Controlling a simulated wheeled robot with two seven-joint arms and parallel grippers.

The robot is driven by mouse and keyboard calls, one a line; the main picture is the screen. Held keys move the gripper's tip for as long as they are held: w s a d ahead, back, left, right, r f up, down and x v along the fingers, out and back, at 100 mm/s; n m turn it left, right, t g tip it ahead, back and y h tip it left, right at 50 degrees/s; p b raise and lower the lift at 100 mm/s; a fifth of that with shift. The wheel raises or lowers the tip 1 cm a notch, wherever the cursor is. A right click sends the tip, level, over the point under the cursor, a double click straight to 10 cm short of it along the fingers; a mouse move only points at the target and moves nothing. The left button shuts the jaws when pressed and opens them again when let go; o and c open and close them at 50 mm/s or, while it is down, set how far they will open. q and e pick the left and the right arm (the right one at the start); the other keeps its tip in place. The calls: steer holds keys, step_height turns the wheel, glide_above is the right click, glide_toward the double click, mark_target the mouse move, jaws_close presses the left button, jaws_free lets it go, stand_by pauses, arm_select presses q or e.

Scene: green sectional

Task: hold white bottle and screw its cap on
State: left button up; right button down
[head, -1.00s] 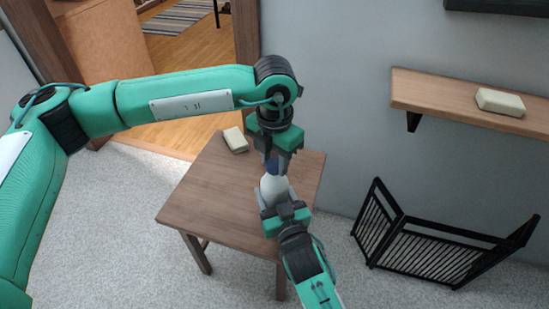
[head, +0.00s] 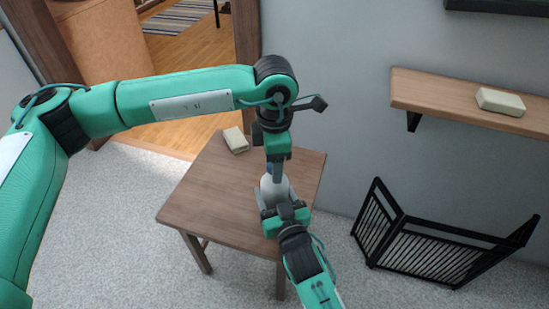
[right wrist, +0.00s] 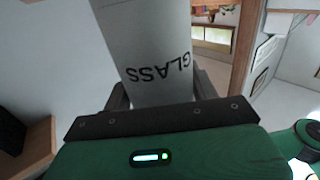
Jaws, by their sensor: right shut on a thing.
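The white bottle (head: 273,189) stands upright above the small wooden table in the head view. My right gripper (head: 274,205) is shut around its lower body from the near side. In the right wrist view the bottle (right wrist: 150,50) shows the upside-down word "GLASS" between my right fingers (right wrist: 163,95). My left gripper (head: 275,168) points straight down over the bottle's top. A sliver of the dark blue cap (head: 270,168) shows beside its fingers; the rest is hidden. I cannot tell whether the left fingers grip the cap or how the cap sits on the neck.
The wooden table (head: 205,195) has free room left of the bottle. A pale block (head: 235,140) lies at its back edge. A wall shelf (head: 440,95) with another pale block (head: 500,102) is at right, above a black folding gate (head: 425,250) on the floor.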

arm_select(q)
step_height(320, 180, up, 12)
stand_by(0.6)
arm_select(e)
steer(key=shift+c, duration=1.6)
jaws_free()
steer(key=shift+s, duration=0.1)
arm_select(q)
step_height(320, 180, up, 2)
steer(key=shift+r+p, duration=0.1)
steer(key=shift+p, duration=0.95)
arm_select(e)
steer(key=v, duration=1.3)
steer(key=shift+s+d, duration=0.2)
steer(key=shift+s, duration=0.05)
